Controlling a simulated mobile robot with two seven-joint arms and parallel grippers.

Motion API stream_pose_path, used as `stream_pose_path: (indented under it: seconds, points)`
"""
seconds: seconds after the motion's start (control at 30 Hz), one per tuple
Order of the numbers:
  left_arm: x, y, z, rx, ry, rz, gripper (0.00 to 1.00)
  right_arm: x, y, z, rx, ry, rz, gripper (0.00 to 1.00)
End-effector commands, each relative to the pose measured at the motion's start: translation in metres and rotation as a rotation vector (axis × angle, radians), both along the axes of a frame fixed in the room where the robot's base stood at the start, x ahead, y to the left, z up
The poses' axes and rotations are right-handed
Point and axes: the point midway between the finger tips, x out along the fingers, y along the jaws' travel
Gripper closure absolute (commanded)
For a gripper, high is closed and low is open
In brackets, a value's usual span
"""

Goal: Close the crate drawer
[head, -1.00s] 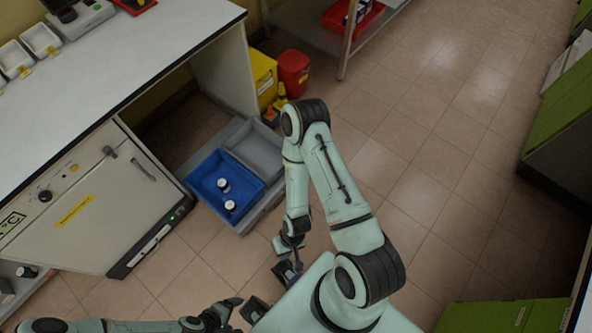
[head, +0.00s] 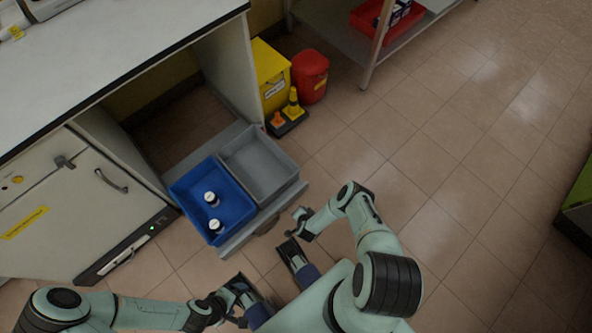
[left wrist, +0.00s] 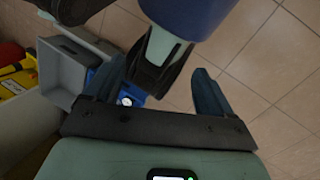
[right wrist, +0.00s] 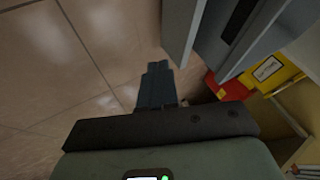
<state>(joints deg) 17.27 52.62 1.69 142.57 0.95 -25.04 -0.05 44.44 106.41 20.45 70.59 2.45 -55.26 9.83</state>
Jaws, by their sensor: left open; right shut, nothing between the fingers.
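The crate drawer (head: 293,196) stands pulled out from under the bench. It holds a blue crate (head: 183,208) and a grey crate (head: 290,165) side by side. Two white-capped bottles (head: 211,198) are in the blue crate. My left gripper (head: 258,314) is open, low in the head view and apart from the drawer front. Its spread fingers show in the left wrist view (left wrist: 152,80). My right gripper (head: 308,276) is shut and empty near the drawer's front right corner. Its closed fingers show in the right wrist view (right wrist: 157,85), with grey drawer panels (right wrist: 183,28) beyond.
A white cabinet (head: 60,195) stands left of the drawer. A shelf with a red tray (head: 372,28) is farther back.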

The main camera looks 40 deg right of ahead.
Motion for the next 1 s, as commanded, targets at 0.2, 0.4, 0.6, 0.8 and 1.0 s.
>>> stream_pose_path:
  seconds: [0.2, 0.4, 0.6, 0.8, 1.0]
  points:
    - [0.033, 0.014, -0.034, 0.04, -0.088, 0.036, 0.16, 0.022, -0.016, -0.043, 0.0, 0.0, -0.002, 1.0]
    - [0.06, 0.027, -0.053, 0.076, -0.162, 0.066, 0.16, 0.045, -0.023, -0.061, 0.001, -0.002, 0.003, 1.0]
    - [0.07, 0.032, -0.059, 0.088, -0.189, 0.077, 0.16, 0.069, -0.021, -0.058, 0.001, 0.0, 0.003, 1.0]
    - [0.074, 0.034, -0.06, 0.093, -0.198, 0.08, 0.16, 0.076, -0.02, -0.057, 0.002, 0.001, 0.003, 1.0]
    - [0.073, 0.034, -0.06, 0.093, -0.198, 0.08, 0.16, 0.076, -0.021, -0.057, 0.002, 0.001, 0.003, 1.0]
